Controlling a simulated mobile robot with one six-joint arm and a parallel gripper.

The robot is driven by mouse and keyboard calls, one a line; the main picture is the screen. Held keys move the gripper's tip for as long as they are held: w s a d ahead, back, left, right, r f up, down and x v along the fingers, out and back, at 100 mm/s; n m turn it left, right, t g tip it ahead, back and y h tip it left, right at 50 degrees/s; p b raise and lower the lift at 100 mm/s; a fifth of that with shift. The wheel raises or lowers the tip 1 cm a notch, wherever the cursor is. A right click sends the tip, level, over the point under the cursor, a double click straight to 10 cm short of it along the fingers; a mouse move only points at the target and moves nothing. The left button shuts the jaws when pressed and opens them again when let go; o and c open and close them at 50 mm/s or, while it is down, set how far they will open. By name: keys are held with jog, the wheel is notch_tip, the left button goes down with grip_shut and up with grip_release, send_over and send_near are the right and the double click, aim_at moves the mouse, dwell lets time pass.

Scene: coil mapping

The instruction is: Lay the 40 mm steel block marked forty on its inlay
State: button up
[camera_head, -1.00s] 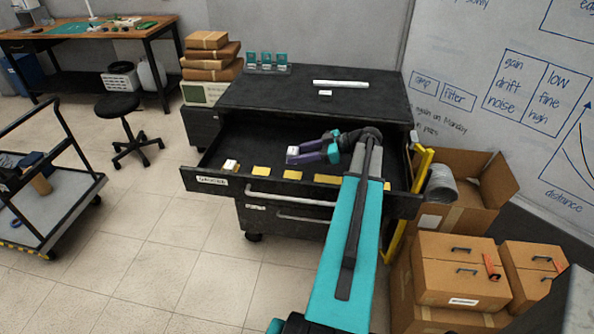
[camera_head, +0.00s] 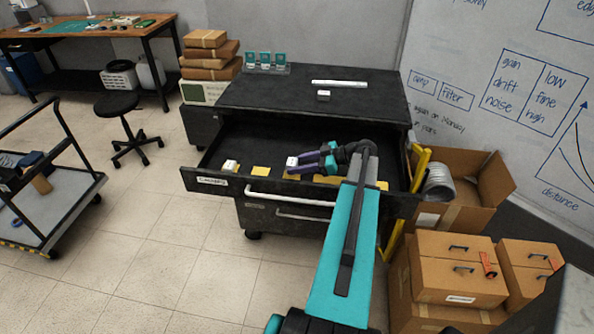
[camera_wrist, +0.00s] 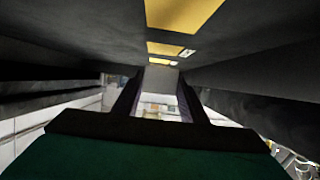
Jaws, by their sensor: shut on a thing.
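My gripper (camera_head: 300,163) is shut on a small pale steel block (camera_head: 292,161) inside the open drawer (camera_head: 212,182). The block also shows as a grey face between the fingers in the wrist view (camera_wrist: 159,76). No mark on it is readable. In the head view it appears just behind a yellow inlay (camera_head: 291,176); whether they touch I cannot tell. Another yellow inlay (camera_head: 261,171) lies bare to its left. A pale block (camera_head: 231,165) sits at the leftmost inlay. More inlay yellow (camera_head: 327,180) shows right, partly hidden by my arm. Yellow inlays (camera_wrist: 165,47) also show in the wrist view.
The cabinet top (camera_head: 270,92) above the drawer holds a small block (camera_head: 323,95), a long white bar (camera_head: 340,83) and small teal-marked stands (camera_head: 265,62). Drawer walls enclose the gripper. A yellow frame (camera_head: 421,165) and cardboard boxes (camera_head: 455,268) stand right.

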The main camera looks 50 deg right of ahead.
jog(key=shift+f+p, duration=0.5)
jog(key=shift+f, duration=0.85)
jog(key=shift+f+b, duration=0.15)
jog(key=shift+b, duration=0.2)
jog(key=o, duration=1.2)
jog(key=shift+c, duration=0.2)
jog(key=shift+r+p, duration=0.25)
jog(key=shift+p, duration=0.15)
jog(key=b+v, duration=0.5)
jog(key=v, duration=0.5)
jog(key=shift+s+d, duration=0.2)
jog(key=shift+s, duration=0.05)
jog(key=shift+s+d+r, duration=0.3)
jog(key=shift+s, duration=0.25)
